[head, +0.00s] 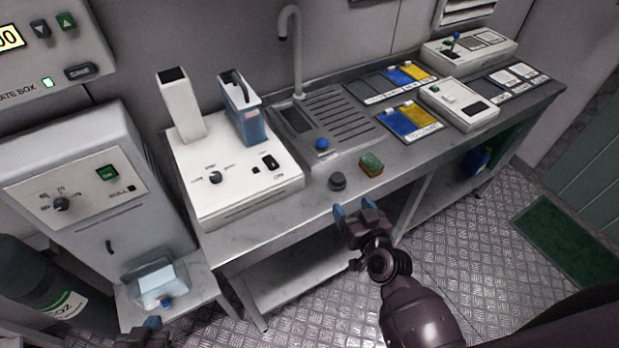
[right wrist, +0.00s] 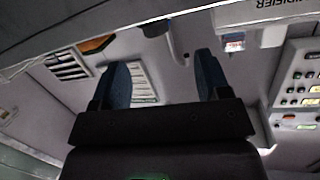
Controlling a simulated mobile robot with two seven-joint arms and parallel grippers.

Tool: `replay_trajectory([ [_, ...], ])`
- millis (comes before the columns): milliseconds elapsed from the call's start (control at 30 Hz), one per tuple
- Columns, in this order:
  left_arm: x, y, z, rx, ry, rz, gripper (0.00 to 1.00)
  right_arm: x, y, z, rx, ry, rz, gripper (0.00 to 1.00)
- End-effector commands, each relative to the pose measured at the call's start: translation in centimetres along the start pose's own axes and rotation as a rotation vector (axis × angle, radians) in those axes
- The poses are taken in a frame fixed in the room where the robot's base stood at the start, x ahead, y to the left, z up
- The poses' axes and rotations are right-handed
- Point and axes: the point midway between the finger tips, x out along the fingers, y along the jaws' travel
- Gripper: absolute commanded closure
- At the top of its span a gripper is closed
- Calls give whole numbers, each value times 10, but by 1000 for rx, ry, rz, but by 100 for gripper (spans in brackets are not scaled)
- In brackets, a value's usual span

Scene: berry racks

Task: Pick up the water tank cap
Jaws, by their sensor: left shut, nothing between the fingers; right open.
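A small dark grey round piece (head: 338,181), which looks like the water tank cap, lies on the steel counter near its front edge in the head view. My right gripper (head: 356,208) is open and empty, just in front of the counter edge, below and slightly right of the cap, apart from it. Its two blue fingertips (right wrist: 162,78) stand wide apart in the right wrist view, with no clear object held between them. My left gripper (head: 153,325) is at the bottom left edge of the head view, mostly cut off, shut and empty.
A green and brown sponge (head: 371,164) lies just right of the cap. A white machine (head: 240,185) with a blue tank (head: 243,110) stands left. A clear container (head: 150,283) sits on a low shelf near my left gripper. The sink (head: 335,112) lies behind.

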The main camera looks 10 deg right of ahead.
Motion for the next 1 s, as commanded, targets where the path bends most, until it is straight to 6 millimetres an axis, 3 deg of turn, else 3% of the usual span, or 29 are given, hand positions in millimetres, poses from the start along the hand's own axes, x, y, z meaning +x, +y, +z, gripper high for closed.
replay_trajectory([
  [267,1,3,-2,-9,4,1,100,3,4,-1,-115,28,21,30],
  [600,4,4,-2,-8,7,2,100,46,6,-2,-119,27,21,30],
  [867,5,3,-1,-6,7,3,100,60,6,-3,-120,28,20,30],
  [1000,5,3,1,-5,5,3,100,78,8,-5,-119,28,20,30],
])
